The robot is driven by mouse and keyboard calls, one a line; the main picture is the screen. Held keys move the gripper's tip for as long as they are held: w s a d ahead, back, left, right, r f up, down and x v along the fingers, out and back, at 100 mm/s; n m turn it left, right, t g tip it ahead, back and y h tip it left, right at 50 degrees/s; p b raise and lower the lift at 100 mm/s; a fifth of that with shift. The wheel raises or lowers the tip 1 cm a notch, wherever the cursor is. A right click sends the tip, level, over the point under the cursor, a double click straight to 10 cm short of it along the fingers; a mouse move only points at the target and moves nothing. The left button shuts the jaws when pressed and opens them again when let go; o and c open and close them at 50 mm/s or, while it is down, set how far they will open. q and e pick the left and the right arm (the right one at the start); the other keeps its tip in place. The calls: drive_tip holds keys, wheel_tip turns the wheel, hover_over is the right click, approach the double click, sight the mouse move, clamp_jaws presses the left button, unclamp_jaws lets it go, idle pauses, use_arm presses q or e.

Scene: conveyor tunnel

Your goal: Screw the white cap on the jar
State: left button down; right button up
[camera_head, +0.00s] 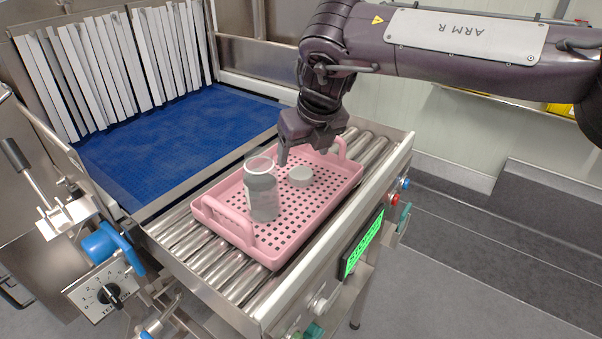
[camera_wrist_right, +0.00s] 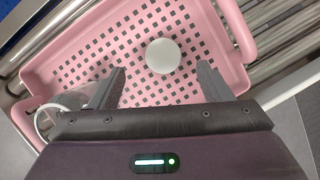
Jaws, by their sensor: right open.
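The jar (camera_head: 262,190) is clear and greyish and stands upright in the left part of a pink perforated tray (camera_head: 285,239). The white cap (camera_head: 300,176) lies flat on the tray floor to the right of the jar, apart from it. My right gripper (camera_head: 302,158) points down above the tray, behind the cap. In the right wrist view my right gripper (camera_wrist_right: 162,86) is open and empty, and the white cap (camera_wrist_right: 163,56) shows beyond and between its fingertips. The jar (camera_wrist_right: 98,94) is partly hidden behind the left finger there. My left gripper is not in view.
The tray rests on metal rollers (camera_head: 204,252). A blue belt (camera_head: 170,140) leads to white strip curtains (camera_head: 110,65) at the back left. A lever and blue-handled control box (camera_head: 103,285) stand at the left. A green display (camera_head: 362,245) is on the conveyor's side.

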sight(300, 171)
drive_tip(key=shift+w+a+f, duration=0.15)
drive_tip(key=shift+w+f, duration=0.15)
drive_tip(key=shift+f, duration=0.35)
drive_tip(key=p+x, duration=0.1)
drive_tip(key=x, duration=0.3)
drive_tip(key=shift+f+p, duration=0.25)
drive_tip(key=shift+p, duration=0.1)
drive_tip(key=shift+w+f, duration=0.15)
drive_tip(key=shift+f, duration=0.05)
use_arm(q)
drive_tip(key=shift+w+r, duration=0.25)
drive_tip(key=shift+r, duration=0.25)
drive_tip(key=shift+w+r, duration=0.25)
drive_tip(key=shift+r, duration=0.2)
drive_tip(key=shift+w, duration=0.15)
use_arm(e)
drive_tip(key=c, duration=1.1)
